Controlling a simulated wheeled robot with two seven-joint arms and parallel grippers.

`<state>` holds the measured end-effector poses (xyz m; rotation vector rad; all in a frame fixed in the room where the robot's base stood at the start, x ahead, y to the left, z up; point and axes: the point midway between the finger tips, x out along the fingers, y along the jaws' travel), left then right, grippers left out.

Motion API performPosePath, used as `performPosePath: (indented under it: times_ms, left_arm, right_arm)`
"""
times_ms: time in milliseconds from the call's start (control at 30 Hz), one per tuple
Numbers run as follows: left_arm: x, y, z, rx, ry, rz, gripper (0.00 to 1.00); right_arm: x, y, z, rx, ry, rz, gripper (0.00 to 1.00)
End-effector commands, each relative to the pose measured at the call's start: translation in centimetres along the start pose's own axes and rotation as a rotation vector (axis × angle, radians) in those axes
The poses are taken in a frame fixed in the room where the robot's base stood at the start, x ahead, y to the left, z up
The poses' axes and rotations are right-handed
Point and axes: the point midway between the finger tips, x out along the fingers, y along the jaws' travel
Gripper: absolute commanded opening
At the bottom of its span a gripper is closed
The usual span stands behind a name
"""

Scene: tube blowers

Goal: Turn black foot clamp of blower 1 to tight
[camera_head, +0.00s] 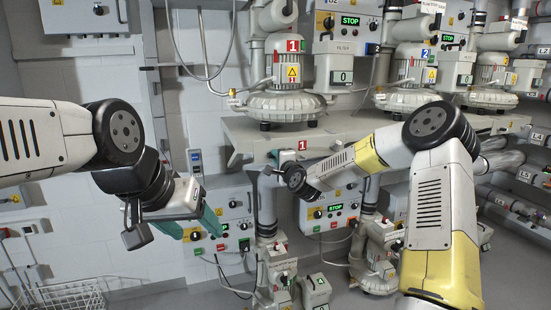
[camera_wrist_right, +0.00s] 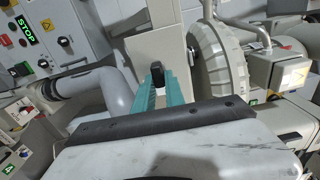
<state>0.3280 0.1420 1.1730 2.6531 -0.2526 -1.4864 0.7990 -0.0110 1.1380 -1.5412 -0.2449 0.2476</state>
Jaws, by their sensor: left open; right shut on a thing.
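Blower 1 (camera_head: 287,103), a grey ribbed machine with a red "1" label, stands on a pale wall shelf (camera_head: 340,132). Its round housing shows in the right wrist view (camera_wrist_right: 218,60). My right gripper (camera_wrist_right: 160,88) has its teal fingers shut on a small black foot clamp (camera_wrist_right: 157,70) beside that housing. The clamp sticks up between the fingertips; I cannot tell whether it is tight or loose. In the head view the right gripper is small at the shelf's front edge, mostly hidden by its wrist. My left gripper (camera_head: 192,226) is open and empty, left of the shelf, its teal fingers apart.
Blower 2 (camera_head: 408,75) stands to the right on the same shelf. Control boxes with green STOP displays (camera_head: 345,22) are on the wall. Pipes and lower machines (camera_head: 280,275) stand under the shelf. A wire basket (camera_head: 70,295) is at lower left.

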Motion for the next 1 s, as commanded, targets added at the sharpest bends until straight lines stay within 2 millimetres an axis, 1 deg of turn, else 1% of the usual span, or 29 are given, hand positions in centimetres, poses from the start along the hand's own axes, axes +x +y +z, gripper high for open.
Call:
performPosePath:
  times_ms: [67,100,200,467,567,667,900,1000]
  left_arm:
    - [0.0,0.0,0.0,0.000,0.000,0.000,0.62]
    - [0.0,0.0,0.0,0.000,0.000,0.000,0.62]
    - [0.0,0.0,0.0,0.000,0.000,0.000,0.62]
    - [0.0,0.0,0.0,0.000,0.000,0.000,0.62]
    - [0.0,0.0,0.0,0.000,0.000,0.000,0.62]
    - [0.0,0.0,0.0,0.000,0.000,0.000,0.62]
    - [0.0,0.0,0.0,0.000,0.000,0.000,0.62]
    - [0.0,0.0,0.0,0.000,0.000,0.000,0.62]
  right_arm:
    - [0.0,0.2,0.0,0.003,0.000,0.004,0.00]
    - [0.0,0.2,0.0,0.003,0.000,0.004,0.19]
    - [0.0,0.2,0.0,0.002,0.000,0.003,0.36]
    - [0.0,0.1,0.0,0.000,0.000,0.002,0.36]
    - [-0.4,0.1,0.0,0.000,0.001,0.001,0.36]
    - [-1.5,0.1,0.0,-0.001,0.000,0.003,0.36]
    - [-5.7,0.1,-0.1,-0.001,0.000,0.004,0.36]
    - [-6.9,0.1,-0.1,-0.001,0.000,0.003,0.36]
